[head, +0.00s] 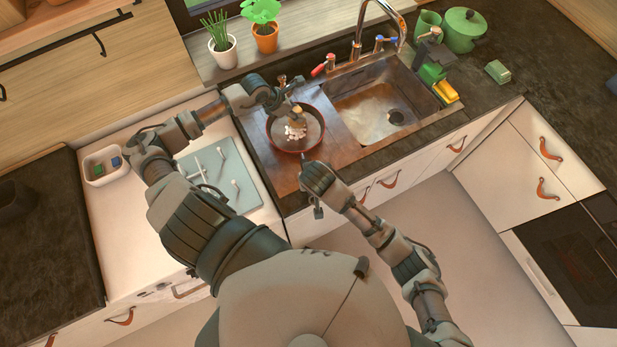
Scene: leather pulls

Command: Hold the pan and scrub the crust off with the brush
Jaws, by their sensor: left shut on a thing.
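A brush (297,118) with a light tan head stands in the pan over the white bits. My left gripper (285,95) reaches over the pan's far side and is shut on the brush, hiding part of its handle. My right gripper (312,172) is at the pan's near edge, where the handle would be. Its fingers are small and dark, so I cannot tell whether it grips.
The sink basin (372,122) and tap (357,45) are right of the pan. Potted plants (265,38) stand behind. A grey mat (240,188) with utensils and a white tray (95,178) lie left. A yellow sponge (446,92) and green pot (463,31) stand right.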

